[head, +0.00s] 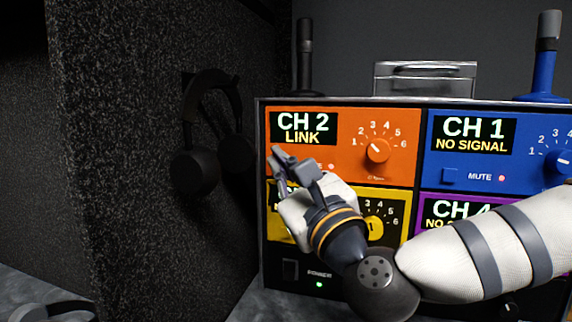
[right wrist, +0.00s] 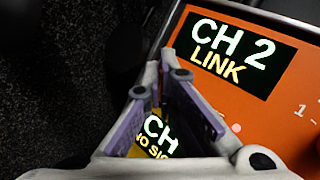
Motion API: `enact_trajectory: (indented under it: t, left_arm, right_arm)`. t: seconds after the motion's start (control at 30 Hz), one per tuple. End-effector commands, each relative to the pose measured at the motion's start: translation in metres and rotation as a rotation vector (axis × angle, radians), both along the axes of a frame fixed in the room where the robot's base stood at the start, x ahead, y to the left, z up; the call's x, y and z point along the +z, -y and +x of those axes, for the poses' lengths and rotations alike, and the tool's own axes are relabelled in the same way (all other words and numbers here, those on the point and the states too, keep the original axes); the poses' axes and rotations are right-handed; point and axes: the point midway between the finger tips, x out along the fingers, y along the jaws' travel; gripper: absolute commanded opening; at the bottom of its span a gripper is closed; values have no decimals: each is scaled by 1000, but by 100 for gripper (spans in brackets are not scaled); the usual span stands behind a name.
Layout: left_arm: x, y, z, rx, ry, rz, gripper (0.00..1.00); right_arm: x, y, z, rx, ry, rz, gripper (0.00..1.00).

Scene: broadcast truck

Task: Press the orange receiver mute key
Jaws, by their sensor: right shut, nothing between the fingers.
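The orange receiver (head: 345,150) is the upper left panel of the rack. Its display reads CH 2 LINK, and its knob (head: 378,150) is at the right. It also fills the upper right of the right wrist view (right wrist: 285,105). My right gripper (head: 280,156) is shut and empty, in front of the lower left of the orange panel, below the display. In the right wrist view its fingers (right wrist: 167,82) are close together. The orange mute key is hidden behind the gripper; only the end of its label and a small light (head: 331,166) show. I cannot tell if the fingers touch the panel.
A blue receiver (head: 480,150) with its own mute key (head: 450,176) is at the right. A yellow receiver (head: 392,203) and a purple one (head: 432,206) are below. Headphones (head: 197,170) hang on the dark padded wall at the left. A carry handle (head: 425,66) and antennas top the rack.

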Motion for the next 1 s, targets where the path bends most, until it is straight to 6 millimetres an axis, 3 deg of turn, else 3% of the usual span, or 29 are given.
enact_trajectory:
  t: [1.0]
  left_arm:
    - [-3, 0, -2, 0, -9, 0, 42]
  right_arm:
    - [0, 3, 9, 0, 0, 0, 0]
